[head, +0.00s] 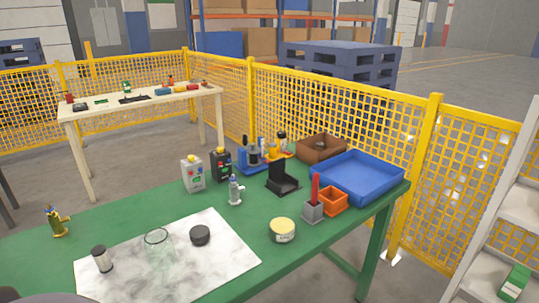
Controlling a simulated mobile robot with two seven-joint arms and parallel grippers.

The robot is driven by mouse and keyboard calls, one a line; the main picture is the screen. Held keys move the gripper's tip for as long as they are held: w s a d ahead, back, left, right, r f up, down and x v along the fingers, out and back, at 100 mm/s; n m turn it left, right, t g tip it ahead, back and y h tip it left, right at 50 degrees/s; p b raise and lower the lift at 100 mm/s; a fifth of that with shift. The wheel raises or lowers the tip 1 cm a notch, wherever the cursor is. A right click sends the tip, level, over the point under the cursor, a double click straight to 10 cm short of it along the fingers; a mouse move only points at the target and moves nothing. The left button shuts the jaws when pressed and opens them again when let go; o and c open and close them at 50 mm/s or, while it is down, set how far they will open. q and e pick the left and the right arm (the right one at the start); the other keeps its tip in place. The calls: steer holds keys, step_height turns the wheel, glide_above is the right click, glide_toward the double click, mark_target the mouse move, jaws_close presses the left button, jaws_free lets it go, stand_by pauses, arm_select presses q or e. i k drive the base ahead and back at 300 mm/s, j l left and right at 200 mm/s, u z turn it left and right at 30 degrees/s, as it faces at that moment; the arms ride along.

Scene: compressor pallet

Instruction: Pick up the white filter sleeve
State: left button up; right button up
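A round black cap (200,235) lies further right on the mat. Nothing touches the sleeve. Neither of my grippers is in view.
The mat lies on a green table (320,237). A brass fitting (56,222) stands at the left, a yellow-topped tin (282,230) at the right. Bottles (193,174), a grey valve (235,190), an orange bin (332,201) and a blue tray (357,177) stand further back.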

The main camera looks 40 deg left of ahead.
mark_target(99, 254)
steer(key=u, duration=2.35)
